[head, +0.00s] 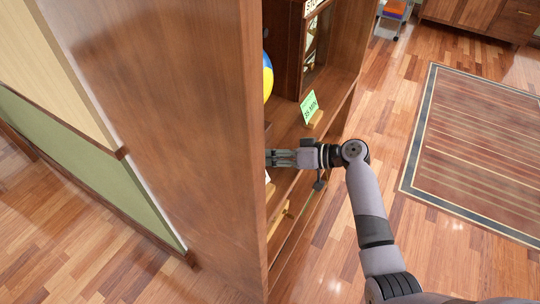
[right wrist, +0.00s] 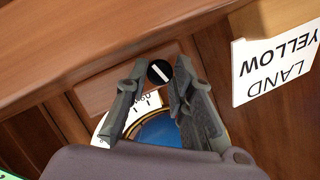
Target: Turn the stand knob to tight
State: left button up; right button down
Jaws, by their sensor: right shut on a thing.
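The stand knob (right wrist: 160,72) is a small round black knob with a white bar across its face, in the right wrist view. The bar is slanted. The knob sits in front of a brown wooden block (right wrist: 97,91). My right gripper (right wrist: 158,78) has its fingertips on either side of the knob, shut on it. A white label (right wrist: 113,122) with dark marks is partly covered by the fingers, and I cannot read it. In the head view my right gripper (head: 280,157) reaches into the bookcase, and the knob is hidden there. My left gripper is not in view.
A blue disc with a gold rim (right wrist: 157,133) lies between the fingers. A "YELLOW LAND" card (right wrist: 277,65) stands at right. In the head view are a bookcase side panel (head: 170,120), a blue-yellow ball (head: 267,78) and a green card (head: 309,107). Floor beside a rug (head: 475,150) is clear.

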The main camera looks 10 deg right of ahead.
jog(key=c, duration=1.4)
grip_release()
